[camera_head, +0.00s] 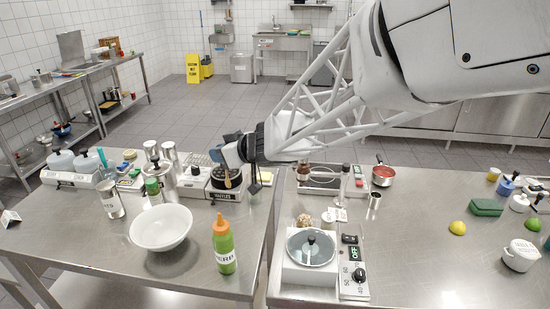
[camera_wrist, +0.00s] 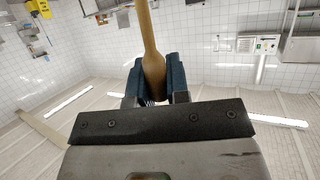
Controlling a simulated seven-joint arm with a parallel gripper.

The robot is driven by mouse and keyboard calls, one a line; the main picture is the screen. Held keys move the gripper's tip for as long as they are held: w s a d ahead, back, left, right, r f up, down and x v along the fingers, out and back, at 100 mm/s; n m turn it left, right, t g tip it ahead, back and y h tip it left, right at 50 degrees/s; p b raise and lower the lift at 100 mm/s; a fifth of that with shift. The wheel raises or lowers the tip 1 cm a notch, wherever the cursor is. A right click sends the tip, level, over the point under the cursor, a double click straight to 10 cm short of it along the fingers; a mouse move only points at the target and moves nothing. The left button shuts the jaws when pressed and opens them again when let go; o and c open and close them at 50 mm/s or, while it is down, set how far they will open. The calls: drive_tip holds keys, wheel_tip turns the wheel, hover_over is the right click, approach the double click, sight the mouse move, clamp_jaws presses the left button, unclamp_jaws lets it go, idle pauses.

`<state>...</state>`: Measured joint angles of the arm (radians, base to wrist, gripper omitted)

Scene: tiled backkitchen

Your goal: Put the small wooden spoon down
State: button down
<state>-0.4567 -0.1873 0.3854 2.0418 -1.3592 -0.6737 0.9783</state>
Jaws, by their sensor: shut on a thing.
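My gripper (camera_head: 221,156) is above the back right part of the left steel table, over the waffle maker (camera_head: 224,189). In the wrist view, the blue fingers of my gripper (camera_wrist: 154,80) are shut on the small wooden spoon (camera_wrist: 147,35). The spoon's narrow handle extends to the top edge of that view and its wider part sits between the fingers.
A white bowl (camera_head: 161,227) and a green bottle with an orange cap (camera_head: 223,246) stand in front. Steel canisters (camera_head: 161,181) crowd the left of my gripper. The left table's front is mostly bare.

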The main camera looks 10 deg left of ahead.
drive_tip(key=shift+f, duration=2.4)
drive_tip(key=shift+f, duration=0.1)
drive_tip(key=shift+f, duration=2.8)
drive_tip(key=shift+f, duration=2.1)
drive_tip(key=shift+f, duration=0.15)
drive_tip(key=c, duration=1.1)
unclamp_jaws()
